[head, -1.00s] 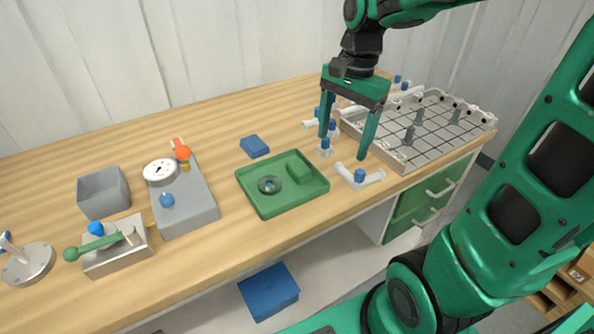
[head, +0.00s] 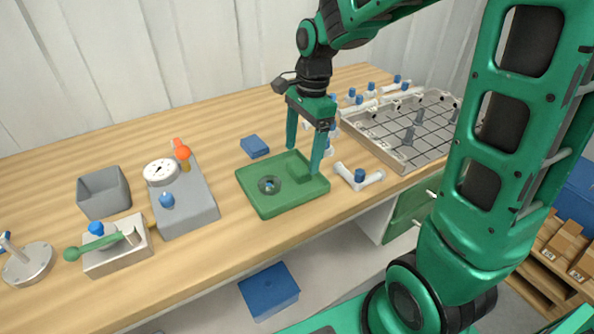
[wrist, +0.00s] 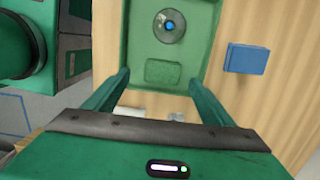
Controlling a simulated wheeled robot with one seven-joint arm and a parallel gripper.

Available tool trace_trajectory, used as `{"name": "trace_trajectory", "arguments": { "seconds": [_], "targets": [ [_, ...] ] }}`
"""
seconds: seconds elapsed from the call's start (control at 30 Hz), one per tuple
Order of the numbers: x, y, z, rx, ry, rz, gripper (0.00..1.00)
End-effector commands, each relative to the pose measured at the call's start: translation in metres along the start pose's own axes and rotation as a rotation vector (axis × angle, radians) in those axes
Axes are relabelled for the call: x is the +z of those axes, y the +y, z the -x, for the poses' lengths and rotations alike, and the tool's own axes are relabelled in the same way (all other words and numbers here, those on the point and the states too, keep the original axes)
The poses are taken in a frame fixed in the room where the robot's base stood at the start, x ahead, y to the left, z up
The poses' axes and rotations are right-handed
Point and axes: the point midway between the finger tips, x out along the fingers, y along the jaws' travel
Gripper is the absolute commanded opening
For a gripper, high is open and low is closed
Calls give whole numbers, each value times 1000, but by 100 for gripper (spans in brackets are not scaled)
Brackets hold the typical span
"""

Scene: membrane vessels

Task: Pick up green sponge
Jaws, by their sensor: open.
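The green sponge (head: 301,169) lies in the right part of the green tray (head: 275,213), and one finger partly overlaps it in the head view. In the wrist view the sponge (wrist: 163,72) is a green block near the tray's close end, ahead of and between the two fingers. A round glassy dish with a blue centre (head: 269,185) sits beside it in the tray. My gripper (head: 302,160) is open and empty, with its fingers pointing down above the right end of the tray. It also shows in the wrist view (wrist: 105,92).
A blue block (head: 255,146) lies behind the tray. White pipe fittings (head: 358,178) are to the right, near a gridded rack (head: 405,140). A grey gauge box (head: 183,205), a lever unit (head: 118,250) and a grey bin (head: 104,193) stand left. The table between is clear.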

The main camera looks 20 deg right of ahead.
Motion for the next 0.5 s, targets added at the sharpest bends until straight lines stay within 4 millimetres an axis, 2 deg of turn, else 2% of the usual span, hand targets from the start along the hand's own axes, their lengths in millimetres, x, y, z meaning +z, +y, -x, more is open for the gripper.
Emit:
{"name": "trace_trajectory", "arguments": {
  "seconds": [0.3, 0.5],
  "targets": [
    [-2, -6, -41, 3, 0, 0, 77],
    [-2, -6, -47, 2, 0, 0, 77]
  ]
}}
